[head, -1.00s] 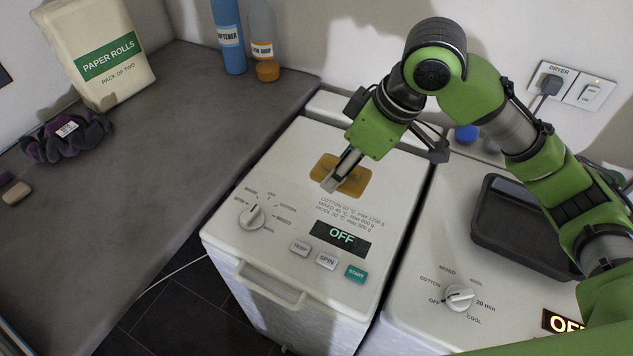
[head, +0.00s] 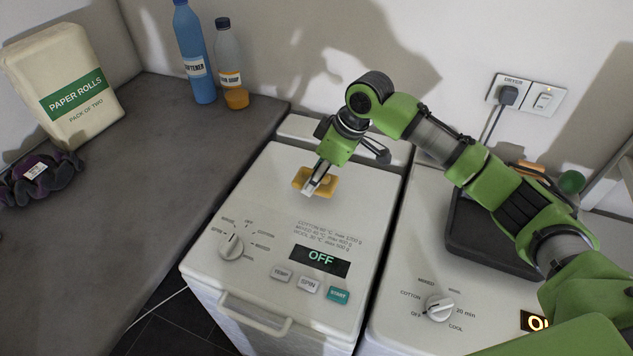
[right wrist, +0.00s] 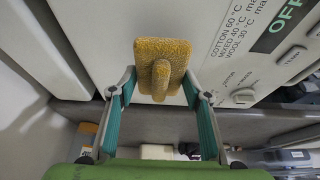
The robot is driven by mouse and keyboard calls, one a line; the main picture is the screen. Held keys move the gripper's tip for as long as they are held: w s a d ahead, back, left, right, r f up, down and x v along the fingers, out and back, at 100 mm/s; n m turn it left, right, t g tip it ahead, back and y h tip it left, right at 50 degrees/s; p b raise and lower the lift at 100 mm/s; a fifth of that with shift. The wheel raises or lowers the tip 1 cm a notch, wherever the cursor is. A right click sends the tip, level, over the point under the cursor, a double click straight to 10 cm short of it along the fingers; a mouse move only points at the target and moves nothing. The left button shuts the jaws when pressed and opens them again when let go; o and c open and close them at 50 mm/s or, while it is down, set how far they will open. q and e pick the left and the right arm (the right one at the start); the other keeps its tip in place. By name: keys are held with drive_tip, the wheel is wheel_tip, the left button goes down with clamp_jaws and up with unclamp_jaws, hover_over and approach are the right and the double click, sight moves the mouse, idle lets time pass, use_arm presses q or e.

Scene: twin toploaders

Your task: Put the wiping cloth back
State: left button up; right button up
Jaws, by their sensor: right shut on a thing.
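The wiping cloth is a yellow-orange textured pad (head: 329,184) on the white lid of the left machine (head: 265,190), near its back. My right gripper (head: 312,186) points down onto it. In the right wrist view the cloth (right wrist: 175,52) has a raised ridge along its middle, and my gripper's fingers (right wrist: 160,84) stand on either side of it, shut on the cloth. From the pictures I cannot tell whether the cloth is clear of the lid. My left gripper is not in view.
The grey counter (head: 150,170) at left holds paper rolls (head: 70,90), a blue softener bottle (head: 196,60), a soap bottle (head: 230,70) and a dark purple bundle (head: 50,180). The counter's middle is clear.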

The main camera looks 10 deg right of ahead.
wheel_tip(320, 180, down, 3)
drive_tip(key=shift+w+f+p, duration=0.1)
drive_tip(key=shift+w+p, duration=0.05)
drive_tip(key=shift+p, duration=0.45)
drive_tip(key=shift+f, duration=0.2)
drive_tip(key=shift+f, duration=0.15)
drive_tip(key=o, duration=1)
drive_tip(key=b+v, duration=0.1)
drive_tip(key=v, duration=1.1)
drive_tip(key=shift+w+r, duration=0.1)
drive_tip(key=shift+r, duration=0.15)
